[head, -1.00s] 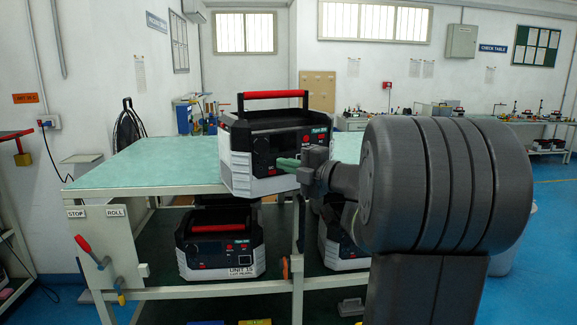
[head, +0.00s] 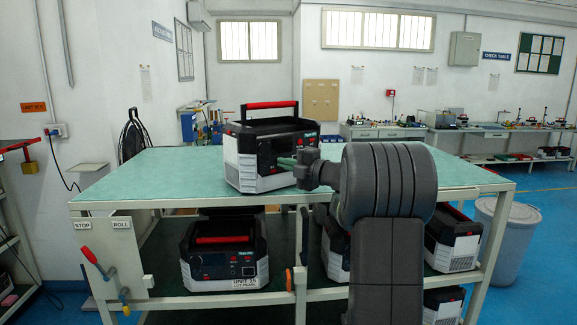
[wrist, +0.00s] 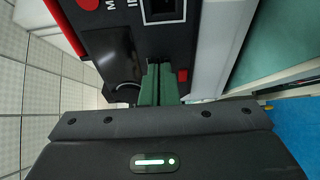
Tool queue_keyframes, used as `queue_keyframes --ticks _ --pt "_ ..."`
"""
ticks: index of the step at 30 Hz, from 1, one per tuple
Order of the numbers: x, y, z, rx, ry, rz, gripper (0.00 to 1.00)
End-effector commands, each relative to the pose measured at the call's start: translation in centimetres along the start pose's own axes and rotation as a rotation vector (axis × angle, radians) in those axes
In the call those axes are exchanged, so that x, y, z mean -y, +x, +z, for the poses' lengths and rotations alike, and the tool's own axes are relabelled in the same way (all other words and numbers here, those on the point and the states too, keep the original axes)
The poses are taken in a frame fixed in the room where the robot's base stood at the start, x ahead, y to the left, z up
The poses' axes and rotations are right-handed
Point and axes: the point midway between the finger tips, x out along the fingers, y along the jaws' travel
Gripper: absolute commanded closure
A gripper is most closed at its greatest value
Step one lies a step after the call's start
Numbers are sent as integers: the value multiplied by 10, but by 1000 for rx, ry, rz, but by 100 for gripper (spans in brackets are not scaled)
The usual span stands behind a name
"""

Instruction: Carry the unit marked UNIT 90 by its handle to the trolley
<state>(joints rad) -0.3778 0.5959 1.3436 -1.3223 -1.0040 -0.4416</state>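A black and pale grey unit (head: 236,165) with a red top handle (head: 272,105) stands upright on the green-topped table (head: 130,180), near its front edge. Its small teal front label is too blurred to read, and no UNIT 90 marking shows. My gripper (head: 286,160) is at the unit's front face, well below the handle. In the wrist view its green fingers (wrist: 157,84) lie side by side with nothing visible between them, pointing at the unit's front panel (wrist: 120,45). Their tips seem to touch the front; exact contact is unclear. The handle is free of my gripper.
A similar unit marked UNIT 15 (head: 222,270) is on the lower shelf, with others to its right. STOP and ROLL signs (head: 101,224) and a red-handled lever (head: 88,252) are at the table's left end. A grey bin (head: 508,240) stands at right. The tabletop left of the unit is clear.

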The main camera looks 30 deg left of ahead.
Motion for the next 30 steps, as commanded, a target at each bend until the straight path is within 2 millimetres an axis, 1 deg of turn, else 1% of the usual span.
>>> queue_keyframes --ticks 1,6,12,18,30 --pt "-2 8 8 1 1 -1 100" --pt "-3 30 30 1 1 -1 100" --pt "-2 49 48 1 1 0 100" --pt "0 54 54 1 1 0 100" --pt "1 54 52 1 0 0 100"
